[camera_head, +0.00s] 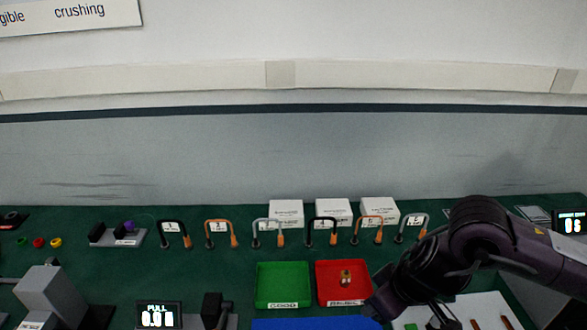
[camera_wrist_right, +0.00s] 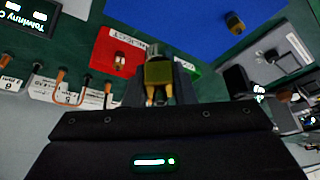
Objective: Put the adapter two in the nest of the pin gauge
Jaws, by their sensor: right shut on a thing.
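My right gripper (camera_head: 378,308) is low in the head view, left of its purple-black arm and just in front of the red tray. In the right wrist view the gripper (camera_wrist_right: 158,82) is shut on a small yellow-brass adapter with a grey metal end (camera_wrist_right: 158,73). The held adapter is hidden in the head view. Another brass adapter (camera_head: 345,277) sits in the red tray, and a third (camera_wrist_right: 235,22) is on the blue surface in the wrist view. I cannot tell which device is the pin gauge or see its nest. My left gripper is not in view.
The red tray (camera_head: 323,293) stands beside a green tray (camera_head: 262,290). A blue surface (camera_head: 315,323) lies in front. Several hooked, numbered gauges (camera_head: 267,234) and white boxes (camera_head: 286,212) line the back. A PULL display (camera_head: 160,316) stands at left front.

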